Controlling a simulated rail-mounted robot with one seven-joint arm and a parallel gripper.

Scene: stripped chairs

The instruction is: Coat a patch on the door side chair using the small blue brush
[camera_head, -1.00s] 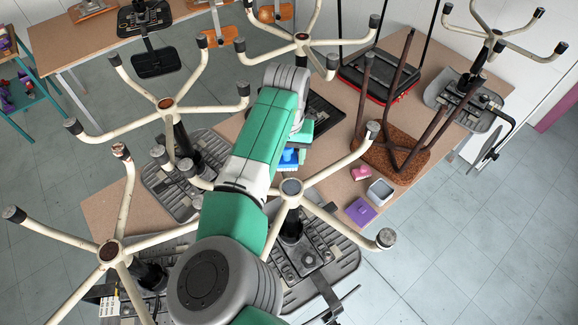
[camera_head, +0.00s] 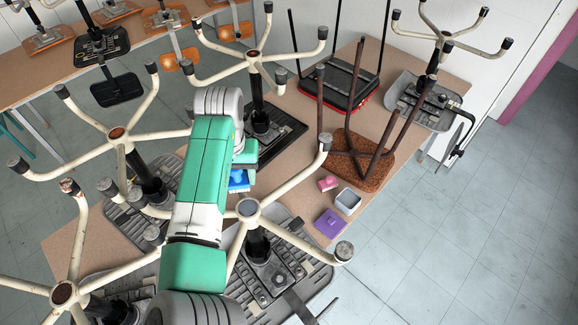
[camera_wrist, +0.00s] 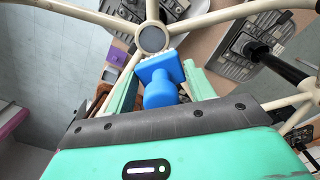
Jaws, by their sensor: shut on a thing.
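My gripper (camera_wrist: 160,88) is shut on the small blue brush (camera_wrist: 163,88), with a green finger on each side of it. In the wrist view the brush's pale bristles point up toward the round hub of an upturned chair (camera_wrist: 152,39); I cannot tell whether they touch. In the head view only a bit of the brush (camera_head: 238,180) shows, just behind that chair's hub (camera_head: 248,208). Another upturned chair (camera_head: 437,45), with cream legs and a grey seat, stands at the far right by the wall, nearest the purple frame. It may be the door side chair.
Several more upturned chairs crowd the brown table (camera_head: 372,120), their legs reaching up around my arm. A pink block (camera_head: 327,184), a grey-white tray (camera_head: 347,202) and a purple block (camera_head: 330,223) lie near the table's right edge. The floor (camera_head: 450,230) at right is clear.

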